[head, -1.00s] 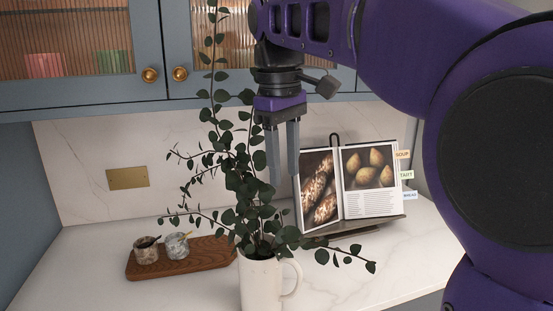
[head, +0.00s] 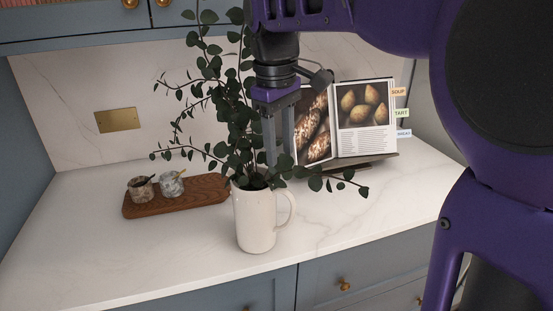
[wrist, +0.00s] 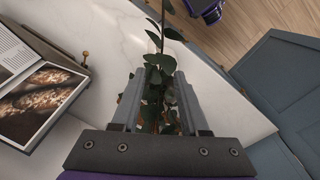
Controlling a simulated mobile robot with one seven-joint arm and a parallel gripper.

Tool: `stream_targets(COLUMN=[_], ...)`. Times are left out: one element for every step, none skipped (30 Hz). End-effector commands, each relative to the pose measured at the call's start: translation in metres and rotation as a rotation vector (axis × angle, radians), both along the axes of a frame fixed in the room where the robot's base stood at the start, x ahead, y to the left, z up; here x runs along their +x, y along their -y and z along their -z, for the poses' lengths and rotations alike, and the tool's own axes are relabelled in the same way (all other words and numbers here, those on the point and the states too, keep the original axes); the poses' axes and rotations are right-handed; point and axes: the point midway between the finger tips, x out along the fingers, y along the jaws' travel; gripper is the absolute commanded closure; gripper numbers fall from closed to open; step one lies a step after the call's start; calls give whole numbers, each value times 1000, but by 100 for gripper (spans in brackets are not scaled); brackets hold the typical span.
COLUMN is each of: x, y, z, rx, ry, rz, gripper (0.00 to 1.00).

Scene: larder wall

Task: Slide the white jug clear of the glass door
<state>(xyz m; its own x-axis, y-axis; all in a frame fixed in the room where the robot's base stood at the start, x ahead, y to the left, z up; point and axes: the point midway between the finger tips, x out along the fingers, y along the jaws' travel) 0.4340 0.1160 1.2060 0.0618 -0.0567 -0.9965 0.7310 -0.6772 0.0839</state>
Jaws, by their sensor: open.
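The white jug (head: 254,222) stands upright on the marble counter near its front edge, its handle to the right. Tall leafy stems (head: 214,88) rise from it, up toward the upper cabinet. My gripper (head: 278,160) points down, open, just above and behind the jug's rim in the head view, close to the foliage. In the wrist view, leaves (wrist: 155,95) show between and beyond the open fingers (wrist: 155,80). The jug itself is not clearly visible there. Only the lower edge of the cabinet doors (head: 90,16) shows at the top, with brass knobs.
A wooden board (head: 180,197) with two small stone pots lies left of the jug. An open cookbook on a stand (head: 365,115) is behind right, also at left in the wrist view (wrist: 38,85). The counter (head: 75,250) is clear at front left.

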Motion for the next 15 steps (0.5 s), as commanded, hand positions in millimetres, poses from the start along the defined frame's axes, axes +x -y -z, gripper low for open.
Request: stream_targets(x=[0,0,1,1,1,2,2,2,3,3,3,4,4,4,4], y=[1,1,2,2,2,3,3,3,3,3,4,4,4,4,4], z=[13,19,26,31,36,42,46,50,54,57,60,62,64,65,67], rx=[-2,-1,-2,-2,-2,-1,-2,-1,-1,-1,-1,-1,0,0,-1], ry=[-4,-3,-4,-3,-3,-2,-3,-2,-2,-1,-1,-1,0,0,-1], rz=[0,0,0,0,0,0,0,0,0,0,0,0,0,0,0], gripper=[56,56,56,56,56,56,56,56,56,56,56,56,56,56,56])
